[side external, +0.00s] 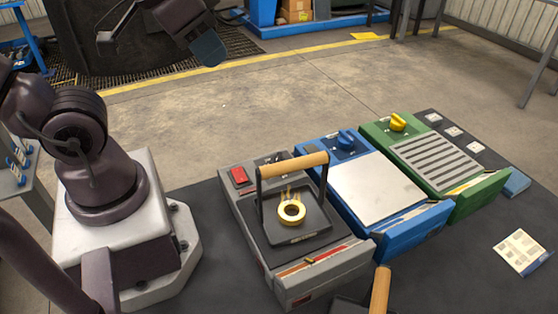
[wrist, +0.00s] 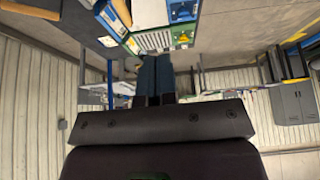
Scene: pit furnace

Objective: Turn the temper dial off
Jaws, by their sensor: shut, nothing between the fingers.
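Three units stand in a row on the dark table, each with a dial at its back. The grey unit (side external: 244,205) has a dark dial (side external: 277,158), partly hidden by a wooden handle. The blue unit (side external: 400,232) has a blue dial (side external: 346,139). The green unit (side external: 478,197) has a yellow dial (side external: 398,122). I cannot tell which dial is the temper one. My gripper (side external: 208,50) is high at the top, left of and well apart from the dials. Its blue fingers (wrist: 155,75) are shut and empty in the wrist view.
A black tray (side external: 318,235) with a wooden handle (side external: 292,165) and a glowing gold ring (side external: 292,212) sits on the grey unit. Another wooden handle (side external: 380,290) stands at the front edge. A paper card (side external: 522,251) lies at right. The air around my gripper is clear.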

